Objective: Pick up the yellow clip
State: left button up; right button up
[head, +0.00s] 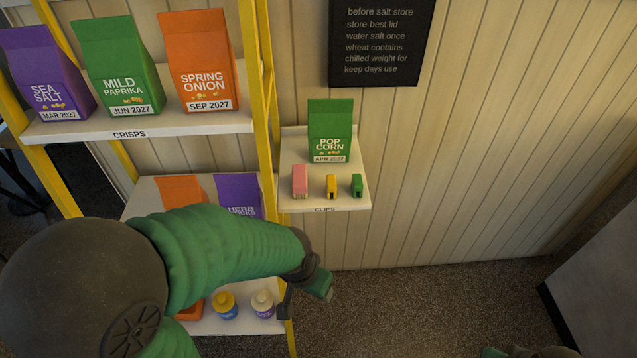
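The yellow clip (331,187) stands on the small white shelf labelled CLIPS (290,160), between a larger pink clip (300,182) and a small green clip (357,185). My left gripper (305,296) is below this shelf, apart from the clips, near the lower end of the yellow post. Its two fingers appear spread, with nothing visible between them. Only a green and dark piece of my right arm (528,352) shows at the bottom edge; its finger state is unclear.
A green popcorn bag (330,130) stands behind the clips. The yellow-framed rack (264,100) on the left holds crisps bags, with two small bottles (225,306) (262,304) low down. A dark sign (380,40) hangs above. The wall right of the clip shelf is clear.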

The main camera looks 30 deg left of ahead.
aim_at(330, 183)
jog(key=i+l+u, duration=0.1)
jog(key=u, duration=1.05)
jog(key=i+l, duration=0.05)
jog(key=l, duration=0.05)
